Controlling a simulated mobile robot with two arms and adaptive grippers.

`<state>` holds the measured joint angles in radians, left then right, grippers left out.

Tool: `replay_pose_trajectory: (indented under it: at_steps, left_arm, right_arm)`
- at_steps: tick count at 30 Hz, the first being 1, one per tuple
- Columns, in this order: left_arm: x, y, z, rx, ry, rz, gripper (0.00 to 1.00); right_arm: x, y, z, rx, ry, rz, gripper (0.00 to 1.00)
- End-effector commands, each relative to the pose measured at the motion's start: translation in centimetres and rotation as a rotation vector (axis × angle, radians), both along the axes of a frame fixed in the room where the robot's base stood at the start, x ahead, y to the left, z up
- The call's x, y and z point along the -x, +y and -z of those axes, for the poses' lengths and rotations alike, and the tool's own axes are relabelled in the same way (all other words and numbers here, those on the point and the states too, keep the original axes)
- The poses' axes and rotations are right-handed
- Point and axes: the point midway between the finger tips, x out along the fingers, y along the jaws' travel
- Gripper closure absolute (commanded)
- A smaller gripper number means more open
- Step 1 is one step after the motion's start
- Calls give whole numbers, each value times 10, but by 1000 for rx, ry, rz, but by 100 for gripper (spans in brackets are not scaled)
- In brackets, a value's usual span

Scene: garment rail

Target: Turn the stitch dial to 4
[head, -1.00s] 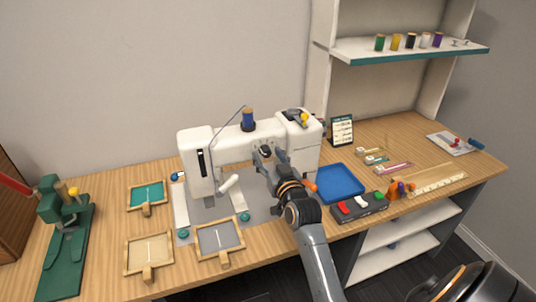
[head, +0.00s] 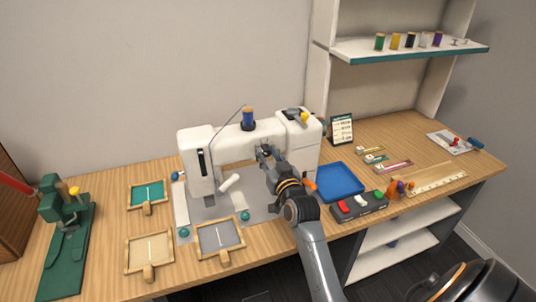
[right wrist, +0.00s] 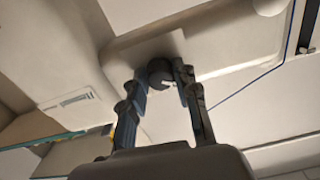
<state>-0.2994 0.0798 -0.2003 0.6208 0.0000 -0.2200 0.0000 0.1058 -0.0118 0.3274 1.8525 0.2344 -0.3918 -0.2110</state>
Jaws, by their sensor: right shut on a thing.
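The stitch dial (right wrist: 161,72) is a small dark round knob with a white pointer mark, on the white sewing machine (head: 300,145). The right wrist view shows it between the fingertips of my right gripper (right wrist: 163,80), which is shut on it. My left gripper is not in view.
A blue tray (head: 339,182) and a grey box with red, white and green buttons (head: 359,206) lie right of my arm. Framed hoops (head: 219,237) lie in front of the machine. A green press (head: 68,240) stands at the left. A card stand (head: 341,131) is behind the tray.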

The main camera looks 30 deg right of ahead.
Motion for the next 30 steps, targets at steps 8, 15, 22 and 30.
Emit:
replay_pose_trajectory:
  at_steps: [8,15,22,30]
  left_arm:
    - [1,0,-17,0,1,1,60]
    - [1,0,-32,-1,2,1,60]
    - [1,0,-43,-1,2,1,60]
    - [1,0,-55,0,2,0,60]
  right_arm:
    - [0,0,-3,-179,-42,1,100]
    - [0,0,-3,-400,-95,1,100]
    - [0,0,-3,-613,-147,1,100]
    - [0,-1,-2,-860,-208,1,100]
